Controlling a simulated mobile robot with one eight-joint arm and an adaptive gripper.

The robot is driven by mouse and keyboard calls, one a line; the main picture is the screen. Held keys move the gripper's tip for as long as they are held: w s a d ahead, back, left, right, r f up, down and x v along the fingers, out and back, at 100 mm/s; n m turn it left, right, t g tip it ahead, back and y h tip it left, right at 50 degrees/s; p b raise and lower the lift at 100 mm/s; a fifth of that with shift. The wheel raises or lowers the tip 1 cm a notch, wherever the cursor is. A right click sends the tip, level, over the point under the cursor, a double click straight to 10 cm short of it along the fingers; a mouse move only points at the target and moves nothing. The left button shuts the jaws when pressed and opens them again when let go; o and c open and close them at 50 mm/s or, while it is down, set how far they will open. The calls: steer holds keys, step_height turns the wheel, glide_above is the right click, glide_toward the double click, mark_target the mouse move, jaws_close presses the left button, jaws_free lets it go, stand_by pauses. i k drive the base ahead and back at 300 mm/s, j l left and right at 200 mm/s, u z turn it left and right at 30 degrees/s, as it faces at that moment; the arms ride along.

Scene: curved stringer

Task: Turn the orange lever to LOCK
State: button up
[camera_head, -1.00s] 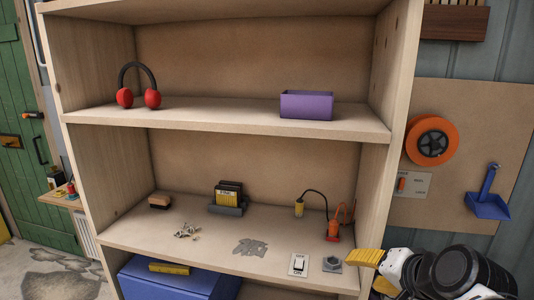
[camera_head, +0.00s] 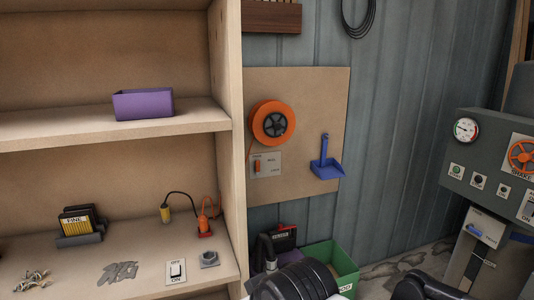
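A small orange lever (camera_head: 257,166) stands upright on a pale grey plate (camera_head: 273,170). The plate is fixed to a tan board, just below an orange reel (camera_head: 272,123) with a dark hub. Small lettering is printed on the plate, too small to read surely. The lever sits toward the plate's left side and nothing touches it. My gripper is not in view; only dark rounded parts of my arm show along the bottom edge, well below the plate.
A wooden shelf unit (camera_head: 235,140) stands left of the board (camera_head: 320,90), its side edge close to the plate. A blue dustpan (camera_head: 326,168) hangs to the right. A green bin (camera_head: 345,262) stands below. A grey machine (camera_head: 470,150) is at far right.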

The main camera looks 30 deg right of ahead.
mark_target(257, 171)
steer(key=i+l+z, duration=0.45)
steer(key=i+l, duration=0.35)
